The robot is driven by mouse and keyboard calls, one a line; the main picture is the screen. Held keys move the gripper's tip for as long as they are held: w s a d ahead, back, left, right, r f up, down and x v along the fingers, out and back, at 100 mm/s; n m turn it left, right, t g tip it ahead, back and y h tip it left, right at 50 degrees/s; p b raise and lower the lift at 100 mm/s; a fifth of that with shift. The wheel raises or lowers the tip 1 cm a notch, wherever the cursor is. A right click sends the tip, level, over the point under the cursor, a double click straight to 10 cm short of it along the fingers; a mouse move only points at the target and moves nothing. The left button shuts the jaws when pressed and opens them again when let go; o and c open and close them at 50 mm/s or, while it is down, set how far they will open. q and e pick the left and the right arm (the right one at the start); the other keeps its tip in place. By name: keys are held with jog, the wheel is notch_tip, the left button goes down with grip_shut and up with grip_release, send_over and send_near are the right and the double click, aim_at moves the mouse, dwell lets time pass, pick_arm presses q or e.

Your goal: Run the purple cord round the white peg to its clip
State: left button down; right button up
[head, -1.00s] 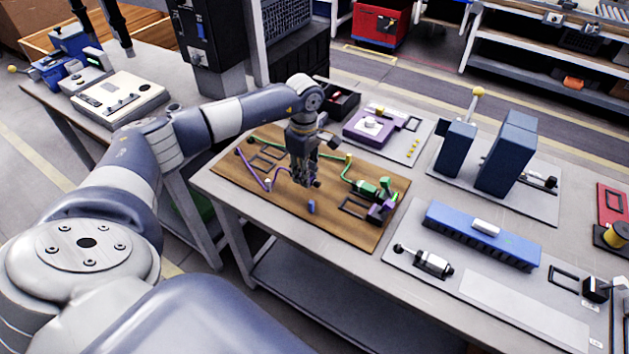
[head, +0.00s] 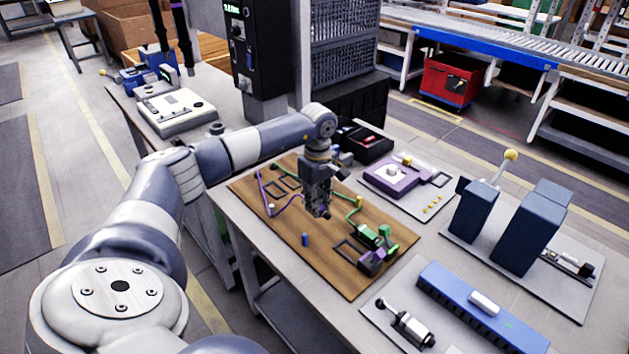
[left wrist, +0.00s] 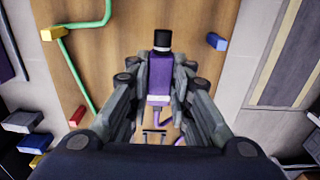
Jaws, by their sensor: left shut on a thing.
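My left gripper (head: 319,208) is over the middle of the brown wooden board (head: 328,262), fingers pointing down. In the left wrist view its fingers are shut on a purple plug (left wrist: 158,80) with a white band and black tip. The purple cord (head: 262,190) runs from the board's left side down to the short white peg (head: 271,208), bends there, and rises right to the gripper. I cannot tell how closely it touches the peg. A purple clip (head: 371,262) stands near the board's right end, apart from the gripper. My right gripper is not seen.
A green cord (head: 353,213) runs past a yellow peg (head: 358,201) to a green block (head: 370,235). A blue peg (head: 305,240) stands just in front of the gripper. A purple fixture (head: 395,177) and tall dark blue blocks (head: 530,230) are farther right.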

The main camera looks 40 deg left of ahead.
pick_arm(q)
jog(key=shift+d+r, duration=0.1)
jog(key=shift+d, duration=0.45)
jog(key=shift+s+d+p, duration=0.2)
jog(key=shift+d+p, duration=0.65)
jog(key=shift+d, duration=1.45)
jog(key=p, duration=0.2)
send_near(351, 253)
jog(key=shift+w+a+f, duration=0.1)
jog(key=shift+a+f, duration=0.15)
jog(key=shift+a, duration=0.25)
jog(key=shift+a+f, duration=0.25)
jog(key=shift+a, duration=0.2)
jog(key=shift+d, duration=1.05)
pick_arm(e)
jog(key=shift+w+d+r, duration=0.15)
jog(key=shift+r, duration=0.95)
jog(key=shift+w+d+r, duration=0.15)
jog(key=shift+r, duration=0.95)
pick_arm(q)
jog(key=shift+a+f, duration=0.1)
jog(key=shift+a, duration=0.05)
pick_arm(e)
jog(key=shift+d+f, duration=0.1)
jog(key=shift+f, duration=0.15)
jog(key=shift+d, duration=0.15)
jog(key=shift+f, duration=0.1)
